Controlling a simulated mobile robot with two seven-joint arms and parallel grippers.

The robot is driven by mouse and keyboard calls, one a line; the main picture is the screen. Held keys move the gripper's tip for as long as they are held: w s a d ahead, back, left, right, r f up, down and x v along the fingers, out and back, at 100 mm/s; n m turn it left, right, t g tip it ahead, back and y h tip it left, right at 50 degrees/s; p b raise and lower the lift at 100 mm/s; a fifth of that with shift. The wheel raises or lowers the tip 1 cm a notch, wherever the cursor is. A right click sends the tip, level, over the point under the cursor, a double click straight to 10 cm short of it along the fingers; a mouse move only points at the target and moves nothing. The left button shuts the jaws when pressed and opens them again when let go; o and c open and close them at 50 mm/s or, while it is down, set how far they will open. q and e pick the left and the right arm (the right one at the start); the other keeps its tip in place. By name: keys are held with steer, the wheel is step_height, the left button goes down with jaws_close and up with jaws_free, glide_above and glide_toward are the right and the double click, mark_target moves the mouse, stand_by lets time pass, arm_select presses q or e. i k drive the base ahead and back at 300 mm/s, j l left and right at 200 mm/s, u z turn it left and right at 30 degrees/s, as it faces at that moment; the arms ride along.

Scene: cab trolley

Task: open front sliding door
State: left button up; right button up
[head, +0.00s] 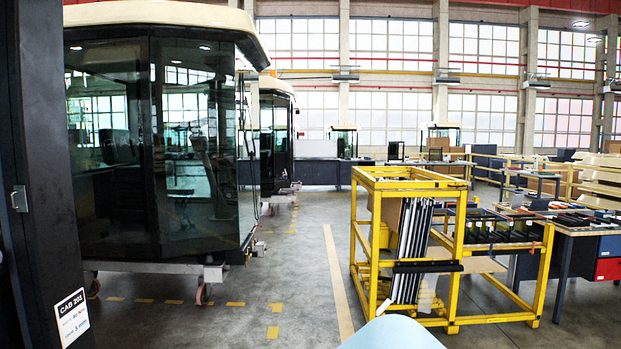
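A large cab with dark tinted glass (115,150) and a cream roof (165,14) stands on a wheeled trolley (160,268) at the left. Its glass panels look closed, and I cannot tell which of them slides. Closer to me, a tall dark panel (45,130) fills the left edge. It carries a small metal latch-like plate (19,199) and a white "CAB 201" label (72,317). I cannot tell whether this panel belongs to a sliding door. Neither of my grippers is in view.
A yellow rack (405,182) holding upright panels stands right of centre. Workbenches (590,236) with parts lie farther right. Another cab (275,140) stands behind the first. The grey floor (295,285) between cab and rack is clear, with yellow markings.

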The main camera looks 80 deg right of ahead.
mark_target(303, 172)
steer(key=z, duration=2.6)
steer(key=i, duration=2)
steer(key=i+l, duration=0.15)
steer(key=i, duration=1.9)
steer(key=i+l+u, duration=0.15)
steer(key=i+u, duration=0.25)
steer(key=i, duration=0.95)
steer(key=i+z, duration=0.2)
steer(key=i, duration=0.45)
steer(key=i+j+z, duration=0.25)
steer(key=i, duration=0.45)
